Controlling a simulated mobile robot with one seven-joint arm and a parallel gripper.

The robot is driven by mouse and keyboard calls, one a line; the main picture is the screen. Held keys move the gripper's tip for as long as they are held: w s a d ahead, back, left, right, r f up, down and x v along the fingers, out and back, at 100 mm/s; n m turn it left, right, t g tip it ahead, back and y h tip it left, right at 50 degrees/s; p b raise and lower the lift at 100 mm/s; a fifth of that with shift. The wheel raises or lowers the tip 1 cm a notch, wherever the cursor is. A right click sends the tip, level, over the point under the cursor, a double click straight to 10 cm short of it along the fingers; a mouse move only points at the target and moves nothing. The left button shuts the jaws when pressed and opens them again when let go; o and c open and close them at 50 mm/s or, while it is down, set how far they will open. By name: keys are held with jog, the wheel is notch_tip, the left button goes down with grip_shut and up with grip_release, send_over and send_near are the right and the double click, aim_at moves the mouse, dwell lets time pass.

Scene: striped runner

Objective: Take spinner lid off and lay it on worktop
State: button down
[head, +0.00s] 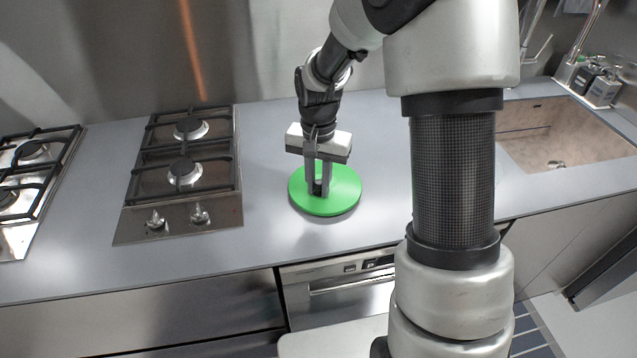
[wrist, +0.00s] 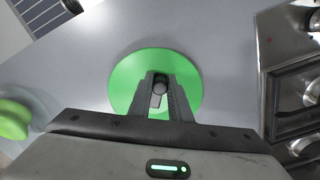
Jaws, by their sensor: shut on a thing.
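The spinner lid is a flat green disc (head: 340,200) over the grey worktop, right of the near hob; it looks level and at or very close to the surface. It also shows in the wrist view (wrist: 125,85). My gripper (head: 319,187) points down over its middle, shut on the dark knob at the lid's centre. The fingers (wrist: 160,95) stand on both sides of that knob in the wrist view. Another green rounded thing (wrist: 12,118), perhaps the spinner bowl, is cut off at the wrist view's left edge; I do not see it in the head view.
The grey worktop (head: 265,225) is clear around the lid. A gas hob (head: 185,175) stands to the left, with another (head: 30,165) beyond it. A sink (head: 555,140) is at the right, with bottles (head: 590,80) behind it. My arm hides the worktop before the sink.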

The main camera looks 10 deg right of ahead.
jog(key=c, duration=0.8)
grip_release()
jog(key=shift+o, duration=0.2)
jog(key=shift+r, duration=0.1)
jog(key=shift+r+p, duration=2.5)
jog(key=shift+r, duration=0.95)
